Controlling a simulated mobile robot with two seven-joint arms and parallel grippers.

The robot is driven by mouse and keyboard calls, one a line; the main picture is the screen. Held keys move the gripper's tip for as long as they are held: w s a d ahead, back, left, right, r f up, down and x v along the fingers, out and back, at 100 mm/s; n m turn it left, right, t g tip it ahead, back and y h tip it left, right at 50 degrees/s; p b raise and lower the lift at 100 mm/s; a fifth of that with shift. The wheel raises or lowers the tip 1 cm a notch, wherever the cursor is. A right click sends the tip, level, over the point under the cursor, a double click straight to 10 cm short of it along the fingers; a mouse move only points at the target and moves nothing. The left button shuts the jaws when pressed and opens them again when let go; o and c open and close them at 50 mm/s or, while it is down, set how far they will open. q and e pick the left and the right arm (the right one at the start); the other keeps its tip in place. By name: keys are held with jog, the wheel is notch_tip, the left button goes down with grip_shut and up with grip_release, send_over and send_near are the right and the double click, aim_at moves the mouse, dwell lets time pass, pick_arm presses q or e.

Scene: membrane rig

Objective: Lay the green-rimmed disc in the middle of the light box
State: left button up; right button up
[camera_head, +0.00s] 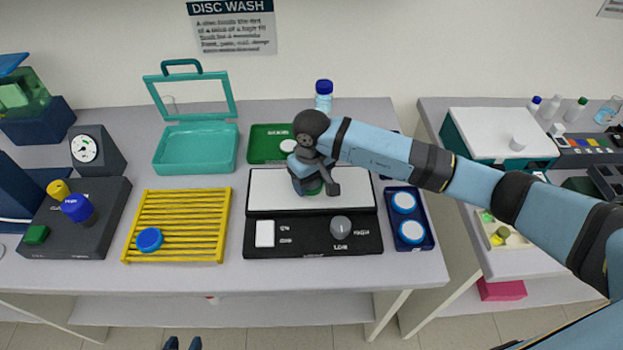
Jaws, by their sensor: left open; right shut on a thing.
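The light box (272,190) has a white lit-looking panel with a dark control strip in front of it. My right gripper (314,186) is over the middle of the white panel. The arm hides the rest, and I cannot tell whether the disc touches the panel.
A yellow rack (180,222) holding a blue-rimmed disc (149,240) lies left of the light box. A navy tray (410,234) with blue-rimmed discs is on its right. A green tray (262,146) and an open teal case (196,148) stand behind. A blue-capped bottle (324,97) stands at the back.

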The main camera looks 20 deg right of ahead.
aim_at(311, 183)
jog(key=shift+f, duration=0.2)
jog(key=o, duration=0.9)
jog(key=shift+r, duration=0.1)
jog(key=shift+r, duration=0.2)
jog(key=shift+w+r, duration=0.1)
jog(key=shift+r, duration=0.2)
notch_tip(311, 183, up, 11)
jog(key=b, duration=0.2)
jog(key=shift+r, duration=0.15)
